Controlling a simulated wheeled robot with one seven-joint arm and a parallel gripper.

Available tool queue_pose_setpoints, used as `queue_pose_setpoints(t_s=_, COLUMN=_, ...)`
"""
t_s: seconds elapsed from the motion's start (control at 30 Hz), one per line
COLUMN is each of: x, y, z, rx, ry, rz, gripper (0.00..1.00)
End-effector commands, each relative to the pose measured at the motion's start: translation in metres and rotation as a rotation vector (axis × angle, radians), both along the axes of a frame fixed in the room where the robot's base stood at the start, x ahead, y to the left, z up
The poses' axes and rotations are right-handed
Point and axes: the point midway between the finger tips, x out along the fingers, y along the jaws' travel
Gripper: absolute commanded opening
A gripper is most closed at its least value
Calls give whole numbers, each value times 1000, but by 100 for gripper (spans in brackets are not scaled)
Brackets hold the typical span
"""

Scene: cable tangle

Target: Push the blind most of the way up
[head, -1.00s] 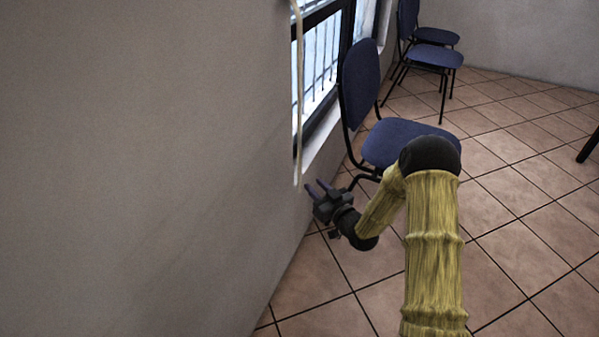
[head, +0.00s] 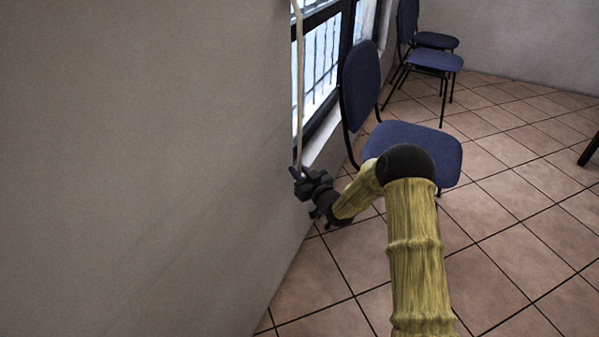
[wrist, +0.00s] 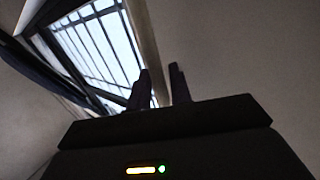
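The blind (head: 299,90) shows almost edge-on in the head view, as a narrow pale strip hanging down the wall beside the window. Its lower end is at my gripper (head: 297,174), which is up against the wall side below the window. In the wrist view the blind (wrist: 143,35) runs down as a pale band towards the gap between my two dark fingers (wrist: 160,78). The fingers stand apart, so my gripper is open. The lower end of the band lies between or just behind them; I cannot tell whether they touch it.
The barred window (head: 320,60) is right of the blind, with a pale sill (head: 324,136) below. A blue chair (head: 412,148) stands close to my arm on the right. More blue chairs (head: 436,60) are further back. Tiled floor (head: 510,220) is open at the right.

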Motion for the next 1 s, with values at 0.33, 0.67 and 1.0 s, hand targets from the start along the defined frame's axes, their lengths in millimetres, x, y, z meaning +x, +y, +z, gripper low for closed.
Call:
queue_pose_setpoints(t_s=0.33, x=0, y=0, z=1, rx=0, ry=0, rz=0, gripper=0)
queue_pose_setpoints(t_s=0.67, x=0, y=-1, z=35, rx=-1, ry=-2, rz=0, gripper=0)
queue_pose_setpoints(t_s=1.0, x=0, y=-1, z=134, rx=-1, ry=-4, rz=-1, gripper=0)
